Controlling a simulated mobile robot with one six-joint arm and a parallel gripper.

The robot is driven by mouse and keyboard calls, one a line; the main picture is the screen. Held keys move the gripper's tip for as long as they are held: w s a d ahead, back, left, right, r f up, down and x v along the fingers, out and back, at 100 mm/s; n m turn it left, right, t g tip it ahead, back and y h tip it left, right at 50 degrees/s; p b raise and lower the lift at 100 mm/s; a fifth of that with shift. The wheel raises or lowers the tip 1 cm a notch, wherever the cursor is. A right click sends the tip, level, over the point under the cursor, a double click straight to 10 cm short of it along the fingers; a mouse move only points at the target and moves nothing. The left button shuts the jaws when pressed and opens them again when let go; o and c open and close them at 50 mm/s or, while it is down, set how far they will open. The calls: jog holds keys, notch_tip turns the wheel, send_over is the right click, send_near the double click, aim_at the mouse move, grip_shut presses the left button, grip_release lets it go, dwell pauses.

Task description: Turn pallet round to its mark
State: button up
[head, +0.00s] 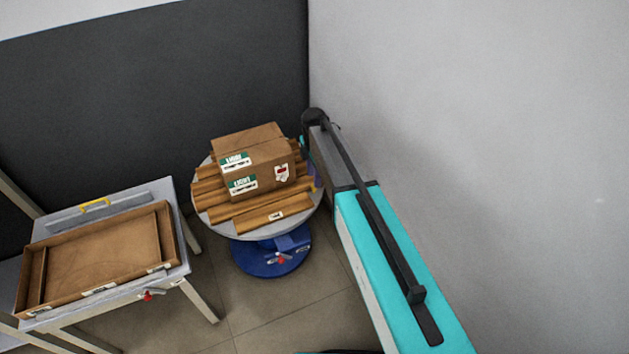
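The brown slatted pallet (272,213) lies on a round grey turntable (214,217) with a blue base (262,262). Two brown cartons with green-and-white labels, an upper one (246,139) and a lower one (262,162), sit on it. The pallet's front edge slants up to the right and carries a small white label. A small purple and yellow patch shows at the turntable's right rim; I cannot tell if it is the mark. My arm reaches to the pallet's right side. My gripper is hidden behind the arm and cartons, so its fingers and any contact do not show.
A dark wall (150,90) is close behind the turntable, a pale wall (480,120) to the right. Tiled floor is clear in front.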

notch_tip(320, 180, up, 10)
jog(key=shift+b, duration=0.35)
jog(key=shift+f, duration=0.1)
jog(key=shift+w+d, duration=0.1)
jog(key=shift+d, duration=0.05)
dwell(0.4)
